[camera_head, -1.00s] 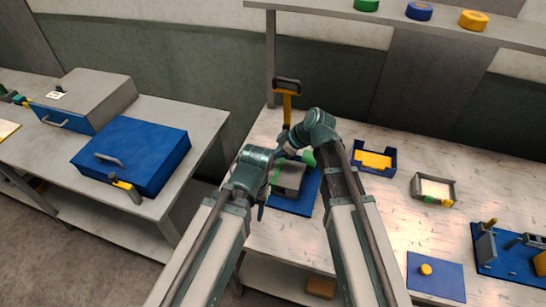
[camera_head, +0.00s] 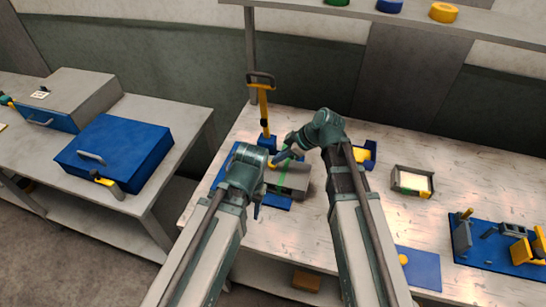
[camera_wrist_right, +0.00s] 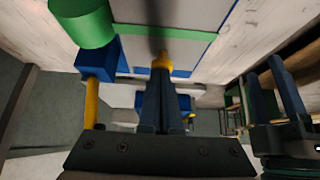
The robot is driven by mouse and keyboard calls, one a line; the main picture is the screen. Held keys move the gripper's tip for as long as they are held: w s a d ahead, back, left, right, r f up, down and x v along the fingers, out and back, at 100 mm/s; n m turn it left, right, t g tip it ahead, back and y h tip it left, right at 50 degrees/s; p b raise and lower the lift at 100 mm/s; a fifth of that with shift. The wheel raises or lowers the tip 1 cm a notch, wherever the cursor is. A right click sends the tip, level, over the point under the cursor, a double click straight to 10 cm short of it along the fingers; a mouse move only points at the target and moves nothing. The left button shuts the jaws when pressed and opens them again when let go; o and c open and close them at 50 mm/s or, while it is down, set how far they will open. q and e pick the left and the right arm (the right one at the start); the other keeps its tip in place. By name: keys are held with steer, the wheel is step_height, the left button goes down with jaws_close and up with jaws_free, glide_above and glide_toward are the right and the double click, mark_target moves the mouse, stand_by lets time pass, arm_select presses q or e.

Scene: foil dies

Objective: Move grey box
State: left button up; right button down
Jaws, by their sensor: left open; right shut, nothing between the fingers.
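A grey box (camera_head: 294,178) with a green stripe sits on the work table, overhanging the right side of a blue mat (camera_head: 272,201). My right gripper (camera_head: 275,160) is shut and empty at the box's far left side; in the right wrist view its closed fingers (camera_wrist_right: 163,72) point at a yellow knob near a grey surface with a green stripe. Whether they touch is unclear. My left gripper (camera_head: 259,203) is open at the box's near left; its spread fingers show in the right wrist view (camera_wrist_right: 284,88). My left wrist hides part of the mat.
A yellow-handled lever (camera_head: 263,105) stands behind the mat. A blue bin (camera_head: 370,155) is partly behind my right arm. A grey tray (camera_head: 412,181) and a blue fixture board (camera_head: 490,250) lie right. Another larger grey box (camera_head: 88,92) and blue case (camera_head: 115,152) stand on the left table.

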arm_select(q)
steer(key=shift+w, duration=0.1)
arm_select(e)
steer(key=s+d, duration=0.2)
steer(key=d, duration=0.6)
steer(key=s+d, duration=0.3)
steer(key=d, duration=0.6)
steer(key=shift+s+f, duration=0.15)
steer(key=shift+f, duration=0.05)
steer(key=shift+r, duration=0.15)
arm_select(q)
steer(key=shift+r+p, duration=0.7)
steer(key=shift+p, duration=0.15)
arm_select(e)
steer(key=shift+r, duration=0.65)
arm_select(q)
steer(key=shift+s+d+r+p, duration=0.2)
steer(key=shift+d+r+p, duration=0.15)
steer(key=shift+d, duration=0.25)
arm_select(e)
steer(key=s+d, duration=0.3)
steer(key=d, duration=0.8)
steer(key=shift+s+d+r, duration=0.3)
steer(key=shift+s+r, duration=0.05)
